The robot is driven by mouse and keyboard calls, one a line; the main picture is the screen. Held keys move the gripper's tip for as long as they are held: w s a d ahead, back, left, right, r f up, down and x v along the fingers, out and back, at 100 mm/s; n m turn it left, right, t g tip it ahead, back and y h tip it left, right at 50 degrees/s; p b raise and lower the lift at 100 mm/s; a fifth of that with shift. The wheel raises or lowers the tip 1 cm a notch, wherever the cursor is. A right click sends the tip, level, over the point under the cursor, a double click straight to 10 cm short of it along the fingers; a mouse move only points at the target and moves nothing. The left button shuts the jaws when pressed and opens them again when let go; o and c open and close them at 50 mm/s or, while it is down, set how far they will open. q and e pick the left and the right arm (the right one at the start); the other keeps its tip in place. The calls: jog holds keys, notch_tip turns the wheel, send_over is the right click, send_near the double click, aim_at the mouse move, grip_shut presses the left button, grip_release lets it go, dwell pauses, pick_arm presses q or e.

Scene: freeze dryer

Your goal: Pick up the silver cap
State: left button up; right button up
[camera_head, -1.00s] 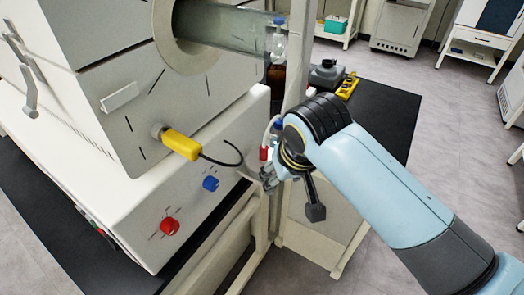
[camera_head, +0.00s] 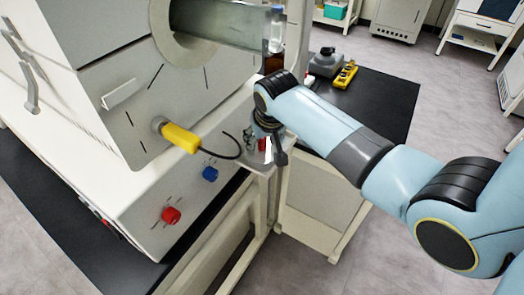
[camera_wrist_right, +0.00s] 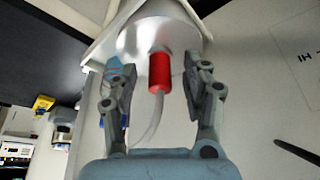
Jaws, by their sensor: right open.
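The silver cap (camera_wrist_right: 190,32) looks like a smooth, shiny, rounded piece at the top of the right wrist view. A red fitting (camera_wrist_right: 159,72) stands out from its middle, with a pale flexible tube hanging from it. My right gripper (camera_wrist_right: 155,62) is open, its two fingers on either side of the red fitting with gaps on both sides. In the head view my right gripper (camera_head: 264,143) is low beside the freeze dryer's front corner, and my wrist partly hides it and the cap. My left gripper is not in view.
The freeze dryer (camera_head: 150,205) with blue and red knobs stands close at left. A yellow plug (camera_head: 181,138) with a black cable sticks out near my gripper. A clear cylinder (camera_head: 225,22) is above. A black bench (camera_head: 380,110) holds a yellow device (camera_head: 345,74).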

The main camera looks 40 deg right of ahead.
jog(key=shift+w+f, duration=0.1)
jog(key=shift+f, duration=0.1)
grip_shut()
jog(key=shift+r, duration=0.15)
dwell(0.3)
jog(key=shift+r, duration=0.55)
notch_tip(320, 180, up, 3)
jog(key=shift+f, duration=0.15)
jog(key=s+d+r+b, duration=0.1)
jog(key=s+d+r, duration=0.1)
jog(key=s+r, duration=0.5)
jog(key=s, duration=0.4)
jog(key=shift+s+d, duration=0.2)
jog(key=shift+d, duration=0.2)
